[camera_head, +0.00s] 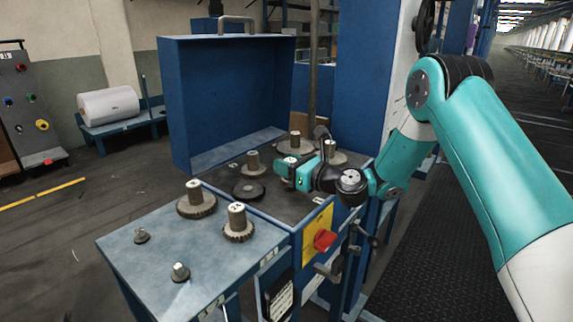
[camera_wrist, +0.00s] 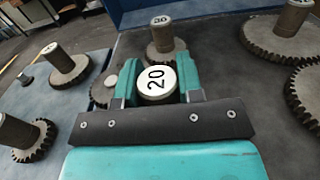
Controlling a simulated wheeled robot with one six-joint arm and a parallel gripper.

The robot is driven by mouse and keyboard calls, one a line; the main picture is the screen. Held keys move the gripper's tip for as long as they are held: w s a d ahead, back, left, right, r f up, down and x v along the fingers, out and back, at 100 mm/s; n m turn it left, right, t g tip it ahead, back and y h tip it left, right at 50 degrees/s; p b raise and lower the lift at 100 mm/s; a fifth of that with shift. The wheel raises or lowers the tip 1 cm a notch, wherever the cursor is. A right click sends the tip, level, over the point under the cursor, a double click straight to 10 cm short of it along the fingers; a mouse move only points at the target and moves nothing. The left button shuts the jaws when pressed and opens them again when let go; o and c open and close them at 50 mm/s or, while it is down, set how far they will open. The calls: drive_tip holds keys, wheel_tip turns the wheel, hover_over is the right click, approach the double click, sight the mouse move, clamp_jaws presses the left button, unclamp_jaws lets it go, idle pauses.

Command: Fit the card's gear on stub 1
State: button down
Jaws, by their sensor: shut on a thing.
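My gripper (camera_head: 298,172) is over the blue loom housing in the head view. In the wrist view its teal fingers (camera_wrist: 157,90) are shut on the hub of a gear whose round white cap (camera_wrist: 156,80) reads 20. The teeth of this gear are hidden under the gripper, so I cannot tell its height above the surface. A flat dark gear (camera_head: 248,190) lies left of the gripper; it also shows in the wrist view (camera_wrist: 101,92). I cannot tell which post is stub 1. A framed card (camera_head: 281,300) hangs at the front, too small to read.
Hubbed gears stand close by at the back (camera_head: 253,167), (camera_head: 295,148) and right (camera_head: 335,157). The front blue table (camera_head: 150,262) bears two gears (camera_head: 197,203), (camera_head: 238,228) and two small posts (camera_head: 141,236), (camera_head: 180,272). A raised blue lid (camera_head: 225,100) stands behind.

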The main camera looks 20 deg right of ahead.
drive_tip(key=shift+f, duration=0.15)
drive_tip(key=shift+f+b, duration=0.45)
drive_tip(key=shift+f, duration=0.1)
drive_tip(key=c, duration=0.7)
unclamp_jaws()
drive_tip(key=shift+b+v, duration=6.35)
drive_tip(key=shift+v, duration=2.35)
drive_tip(key=shift+r, duration=0.1)
